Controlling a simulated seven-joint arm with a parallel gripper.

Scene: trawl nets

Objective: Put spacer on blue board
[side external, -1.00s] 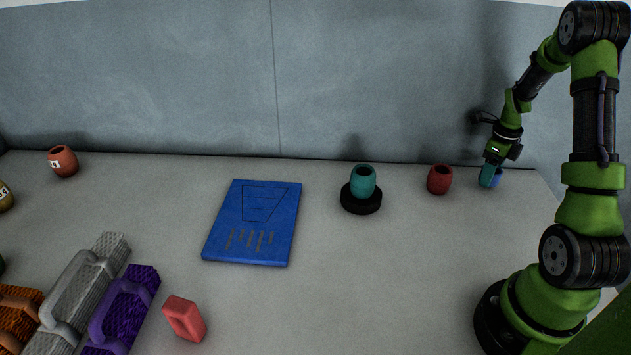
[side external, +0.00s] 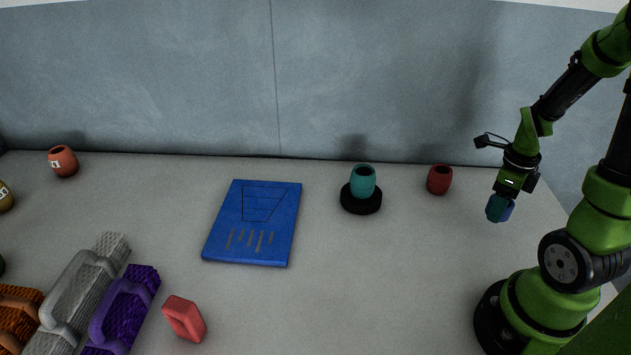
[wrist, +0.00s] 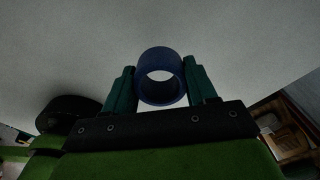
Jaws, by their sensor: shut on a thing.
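My gripper (side external: 498,207) is shut on a blue ring-shaped spacer (wrist: 160,60). In the wrist view the spacer sits between the two teal fingers, and I see straight through its hole. In the side view the blue spacer (side external: 507,212) is mostly hidden behind the fingers and is held in the air above the right part of the table. The blue board (side external: 280,222) lies flat on the table, well to the left of my gripper. It has a dark trapezoid outline and several short brownish bars drawn on it. Nothing lies on it.
A teal barrel float (side external: 363,182) on a black round base (side external: 361,203) and a red barrel float (side external: 439,180) stand between gripper and board. Coral link (side external: 184,318), purple bundle (side external: 124,312) and grey bundle (side external: 88,285) lie front left. A wall (side external: 200,80) closes the back.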

